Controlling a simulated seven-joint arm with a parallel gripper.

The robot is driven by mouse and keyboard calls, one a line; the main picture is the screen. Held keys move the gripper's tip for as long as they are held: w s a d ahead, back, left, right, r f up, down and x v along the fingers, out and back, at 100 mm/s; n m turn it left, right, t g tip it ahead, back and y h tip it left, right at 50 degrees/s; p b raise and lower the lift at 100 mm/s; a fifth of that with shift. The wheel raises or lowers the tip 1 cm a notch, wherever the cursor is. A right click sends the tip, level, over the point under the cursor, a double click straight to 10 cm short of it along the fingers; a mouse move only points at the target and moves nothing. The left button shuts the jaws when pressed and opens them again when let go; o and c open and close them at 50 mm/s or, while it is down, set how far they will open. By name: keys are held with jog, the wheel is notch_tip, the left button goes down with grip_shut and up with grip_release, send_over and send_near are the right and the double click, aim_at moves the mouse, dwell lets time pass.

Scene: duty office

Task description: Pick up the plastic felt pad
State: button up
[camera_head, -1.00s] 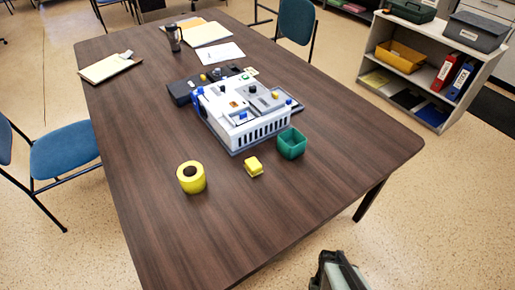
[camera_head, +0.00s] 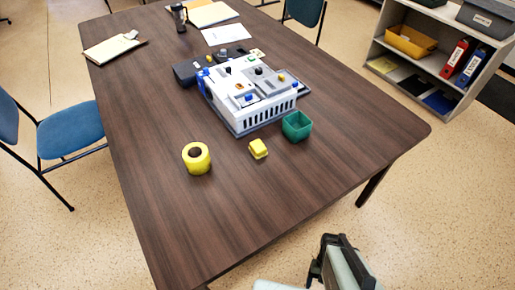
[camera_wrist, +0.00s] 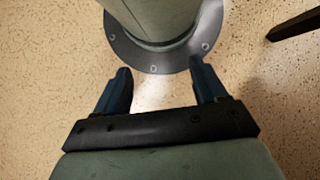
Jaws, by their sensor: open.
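A small yellow block-like piece (camera_head: 258,149) lies on the dark wood table (camera_head: 150,120), near its front edge, between a yellow roll and a green bin. It may be the felt pad, but I cannot tell its material at this size. My gripper is in the wrist view (camera_wrist: 162,88), with its two dark blue fingers apart and nothing between them. It points down over the speckled floor beside my own base. In the head view my arm's end shows at the bottom, off the table and well apart from the yellow piece.
The yellow roll (camera_head: 196,158) stands left of the yellow piece. The green open bin (camera_head: 297,126) stands to its right, against a white-and-grey device (camera_head: 245,92). A clipboard (camera_head: 112,48), a dark mug (camera_head: 180,18) and papers (camera_head: 226,34) lie farther back. The table's front left is clear.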

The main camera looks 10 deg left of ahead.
jog(key=shift+o, duration=0.8)
